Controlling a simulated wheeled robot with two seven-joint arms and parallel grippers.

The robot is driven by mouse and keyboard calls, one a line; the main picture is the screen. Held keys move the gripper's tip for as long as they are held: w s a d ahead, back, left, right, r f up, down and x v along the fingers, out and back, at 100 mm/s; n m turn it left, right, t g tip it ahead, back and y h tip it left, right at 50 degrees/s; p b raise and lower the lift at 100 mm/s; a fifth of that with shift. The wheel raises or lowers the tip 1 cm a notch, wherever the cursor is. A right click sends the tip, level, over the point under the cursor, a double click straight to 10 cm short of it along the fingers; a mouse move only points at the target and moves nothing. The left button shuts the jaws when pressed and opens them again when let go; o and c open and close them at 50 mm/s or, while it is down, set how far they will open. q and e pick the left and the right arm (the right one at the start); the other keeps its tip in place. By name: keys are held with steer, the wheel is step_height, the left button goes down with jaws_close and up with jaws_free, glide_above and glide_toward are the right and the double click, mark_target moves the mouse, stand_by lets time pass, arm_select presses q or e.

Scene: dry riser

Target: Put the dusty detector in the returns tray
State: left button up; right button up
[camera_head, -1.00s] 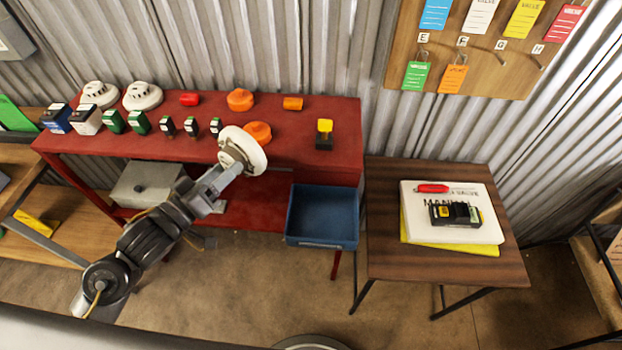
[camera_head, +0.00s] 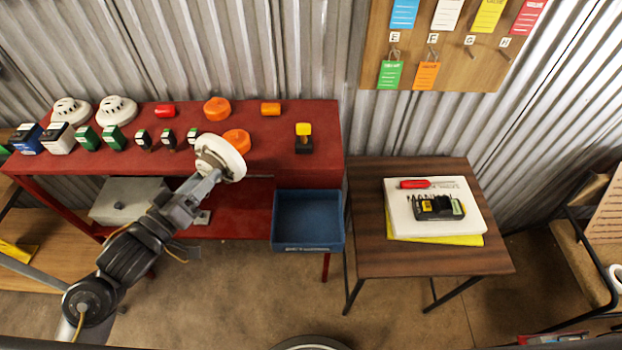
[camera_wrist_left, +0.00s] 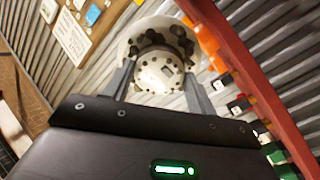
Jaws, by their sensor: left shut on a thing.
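A round white detector (camera_head: 222,156) is held in my left gripper (camera_head: 212,174), tilted, above the front of the red bench. In the left wrist view the detector (camera_wrist_left: 158,70) sits between the two fingers, its underside with dark patches facing the camera. The gripper (camera_wrist_left: 158,88) is shut on it. A blue open tray (camera_head: 307,246) is attached at or stands by the bench's front right, below and to the right of the detector; it looks empty. Its front label is too small to read. My right gripper is not in view.
The red bench (camera_head: 290,165) carries two white detectors (camera_head: 116,110), several small boxes, orange caps (camera_head: 216,110) and a yellow-topped block (camera_head: 303,138). A wooden table (camera_head: 365,250) on the right holds a manual and a screwdriver. Air above the tray is clear.

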mark_target(199, 165)
arm_select(q)
steer(key=shift+w+a+f+y, duration=0.1)
steer(key=shift+w+a+y, duration=0.05)
steer(key=shift+a+y, duration=0.15)
steer(key=n+y, duration=0.1)
steer(key=w+a+r+n+t+y, duration=0.1)
steer(key=y, duration=0.1)
steer(key=a+n+y, duration=0.1)
steer(key=shift+w+a+r+n+t+y, duration=0.15)
steer(key=shift+w+a+n+t+y, duration=0.1)
steer(key=shift+w+n+t+y, duration=0.15)
steer(key=shift+w+r+n+y, duration=0.15)
steer(key=shift+n+y, duration=0.35)
steer(key=shift+y, duration=0.3)
steer(key=shift+d+n+y, duration=0.3)
steer(key=shift+d+y, duration=0.05)
steer(key=shift+y, duration=0.05)
steer(key=shift+w+d+r+y, duration=0.15)
steer(key=shift+d+r+y, duration=0.35)
steer(key=shift+d, duration=0.2)
steer(key=shift+w+d+r, duration=0.1)
steer(key=shift+d+r, duration=0.15)
steer(key=shift+d, duration=0.3)
